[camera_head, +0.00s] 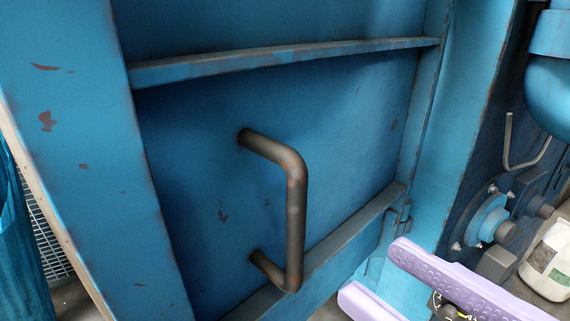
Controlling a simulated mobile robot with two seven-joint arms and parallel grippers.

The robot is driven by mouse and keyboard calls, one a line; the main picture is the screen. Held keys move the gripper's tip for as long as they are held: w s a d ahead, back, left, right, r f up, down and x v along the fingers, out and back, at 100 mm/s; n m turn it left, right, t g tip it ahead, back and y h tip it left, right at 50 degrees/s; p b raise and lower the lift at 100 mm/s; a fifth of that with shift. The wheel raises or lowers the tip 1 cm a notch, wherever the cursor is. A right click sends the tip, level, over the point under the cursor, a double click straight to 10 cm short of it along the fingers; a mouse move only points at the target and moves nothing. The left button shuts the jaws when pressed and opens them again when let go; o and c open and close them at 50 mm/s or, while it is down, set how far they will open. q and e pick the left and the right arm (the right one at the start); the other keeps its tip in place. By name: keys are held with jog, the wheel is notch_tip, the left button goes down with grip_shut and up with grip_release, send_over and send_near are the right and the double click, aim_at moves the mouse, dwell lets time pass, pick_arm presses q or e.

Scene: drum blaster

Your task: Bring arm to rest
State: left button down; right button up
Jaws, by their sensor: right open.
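My right gripper (371,271) comes in from the lower right, with two lilac fingers spread apart. Nothing shows between the fingertips. The fingers are right of a bent, worn metal handle (296,210) and apart from it in the picture. The handle is fixed to a blue metal door or panel (345,110) with scuffed paint. My left gripper is not in view.
A ledge (290,60) crosses the upper panel. A blue frame post (75,130) stands on the left. On the right are a round flanged fitting (489,224) and a white container (548,262) on the floor. A grate shows at far left.

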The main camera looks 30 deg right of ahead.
dwell(0.4)
jog(key=w+d+f+m+g+h, duration=0.1)
jog(key=w+d+m+g+h, duration=0.15)
jog(key=d+m+h, duration=0.75)
jog(key=s+f+m+g+y, duration=0.15)
jog(key=f+m+g, duration=0.3)
jog(key=m, duration=0.55)
jog(key=s+f+m+g, duration=0.2)
jog(key=f+m+g, duration=0.25)
jog(key=m, duration=0.55)
jog(key=s+a+f+m+g+y, duration=0.3)
jog(key=a+m+y, duration=0.2)
jog(key=a+m, duration=0.2)
notch_tip(320, 180, up, 37)
jog(key=p, duration=3.6)
jog(key=shift+w+d+f+n, duration=0.15)
jog(key=shift+w+d+n, duration=0.05)
jog(key=shift+w+n, duration=0.1)
